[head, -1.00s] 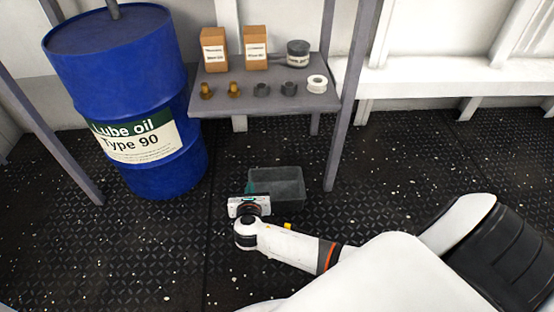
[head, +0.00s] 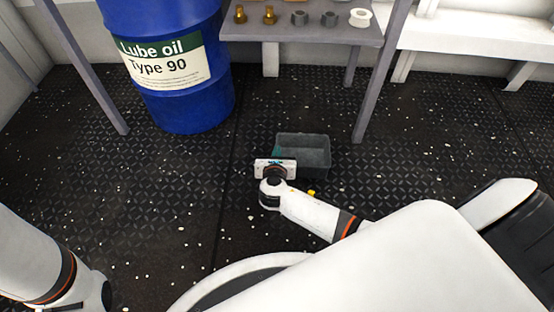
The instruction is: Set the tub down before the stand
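The tub (head: 318,158) is a small grey-green open box, low in front of the stand. Its inside looks empty. My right gripper (head: 277,155) is at the tub's left end, with its teal fingertips at the wall. It appears shut on that wall, though the finger gap is mostly hidden. I cannot tell whether the tub touches the floor. The stand (head: 305,32) is a grey table on thin legs, behind the tub; its top is partly cut off. My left arm shows at the lower left, but its gripper is out of view.
A blue lube oil drum (head: 190,105) stands left of the stand. Brass fittings (head: 269,15), dark grey rings (head: 329,19) and a white spool (head: 360,17) are on the stand. A white ledge (head: 470,35) runs at the back right.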

